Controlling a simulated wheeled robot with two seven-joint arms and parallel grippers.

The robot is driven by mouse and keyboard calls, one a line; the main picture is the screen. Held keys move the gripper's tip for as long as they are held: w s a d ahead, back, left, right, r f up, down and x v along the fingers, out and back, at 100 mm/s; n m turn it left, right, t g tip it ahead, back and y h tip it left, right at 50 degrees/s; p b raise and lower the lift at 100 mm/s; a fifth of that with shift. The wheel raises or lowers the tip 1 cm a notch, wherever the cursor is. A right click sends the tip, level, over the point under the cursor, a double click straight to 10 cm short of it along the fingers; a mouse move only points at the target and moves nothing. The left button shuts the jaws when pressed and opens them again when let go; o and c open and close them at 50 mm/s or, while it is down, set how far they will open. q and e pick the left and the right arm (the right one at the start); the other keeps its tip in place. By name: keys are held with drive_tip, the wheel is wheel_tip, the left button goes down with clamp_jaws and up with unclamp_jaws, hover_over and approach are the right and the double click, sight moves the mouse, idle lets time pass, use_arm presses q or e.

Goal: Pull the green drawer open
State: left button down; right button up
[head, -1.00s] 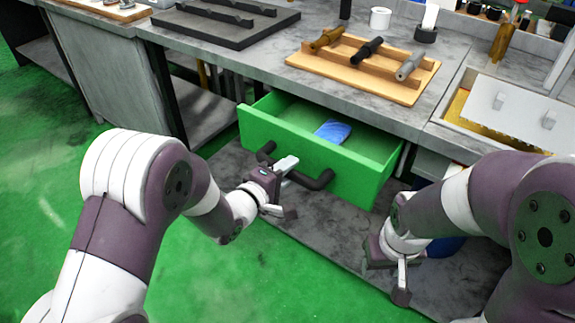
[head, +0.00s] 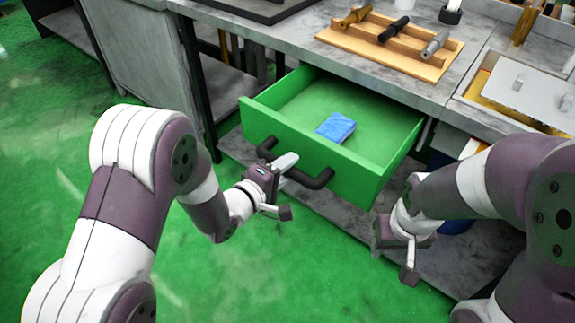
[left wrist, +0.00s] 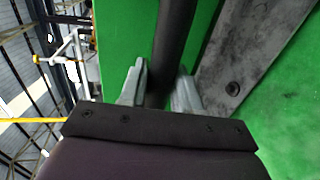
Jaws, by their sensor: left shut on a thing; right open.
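The green drawer (head: 335,168) stands pulled out from under the workbench, with its inside in view and a blue item (head: 336,127) lying on its floor. A black bar handle (head: 312,180) is on its front. My left gripper (head: 284,168) is shut on the handle. In the left wrist view the black handle bar (left wrist: 172,45) runs between the two fingers (left wrist: 160,92), with the green drawer front (left wrist: 125,35) beside it. My right gripper (head: 412,262) is open and empty, low to the right of the drawer and apart from it.
The workbench (head: 300,45) carries a wooden rack (head: 390,45) with several tool handles. A tray with a white lid (head: 525,90) is at the right. A grey lower shelf (head: 350,220) lies under the drawer. Green floor (head: 230,275) is clear in front.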

use_arm(q)
drive_tip(key=c, duration=0.9)
unclamp_jaws()
drive_tip(key=shift+c, duration=0.2)
drive_tip(key=shift+a, duration=0.1)
drive_tip(key=p+v, duration=0.2)
drive_tip(key=v, duration=1)
drive_tip(key=shift+s+a, duration=0.15)
drive_tip(key=shift+s, duration=0.1)
